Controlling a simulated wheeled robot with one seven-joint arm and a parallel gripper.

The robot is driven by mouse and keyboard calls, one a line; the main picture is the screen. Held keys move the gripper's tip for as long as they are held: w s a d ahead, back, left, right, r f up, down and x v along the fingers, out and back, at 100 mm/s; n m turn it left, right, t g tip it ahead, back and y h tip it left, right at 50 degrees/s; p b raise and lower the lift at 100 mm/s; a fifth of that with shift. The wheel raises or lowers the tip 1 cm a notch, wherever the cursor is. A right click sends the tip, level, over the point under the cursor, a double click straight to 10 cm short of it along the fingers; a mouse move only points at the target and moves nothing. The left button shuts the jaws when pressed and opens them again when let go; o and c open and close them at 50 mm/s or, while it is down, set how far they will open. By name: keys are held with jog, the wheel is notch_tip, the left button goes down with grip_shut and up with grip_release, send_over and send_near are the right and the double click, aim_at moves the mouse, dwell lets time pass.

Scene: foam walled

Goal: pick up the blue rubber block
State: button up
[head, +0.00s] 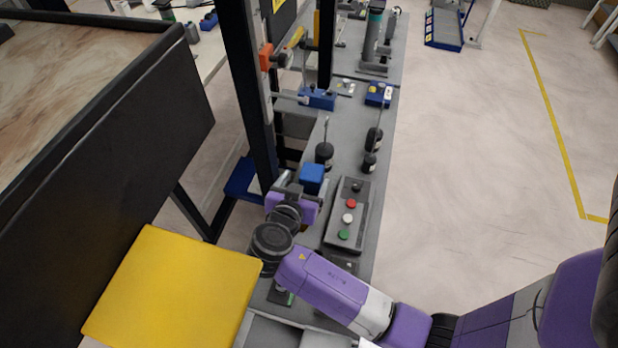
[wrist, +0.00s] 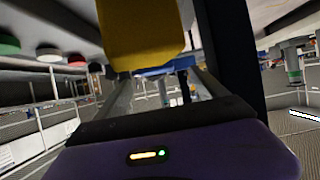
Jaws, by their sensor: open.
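The blue rubber block (head: 312,173) shows in the head view as a small blue cube above the narrow grey bench, right at the far end of my gripper (head: 302,187). The jaws are open, one finger to the left of the block and one near its lower right. I cannot tell whether they touch it. In the wrist view my gripper (wrist: 160,88) has its two fingers apart. A yellow thing fills the upper middle there, with a blue strip (wrist: 163,70) just below it. I cannot tell whether that strip is the block.
A control box (head: 348,214) with coloured buttons lies right of my gripper. A dark upright post (head: 251,90) stands close on the left. A yellow pad (head: 175,288) is at lower left. Black knobs (head: 324,154) and blue devices (head: 318,98) stand farther along. Floor at right is open.

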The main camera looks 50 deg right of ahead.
aim_at(310, 176)
jog(key=x, duration=0.2)
jog(key=b+x, duration=0.1)
jog(key=x, duration=0.2)
jog(key=shift+s+f, duration=0.15)
jog(key=shift+f, duration=0.25)
jog(key=shift+d+f, duration=0.2)
jog(key=shift+d, duration=0.3)
jog(key=c, duration=1.6)
jog(key=shift+c, duration=0.8)
jog(key=shift+r, duration=0.15)
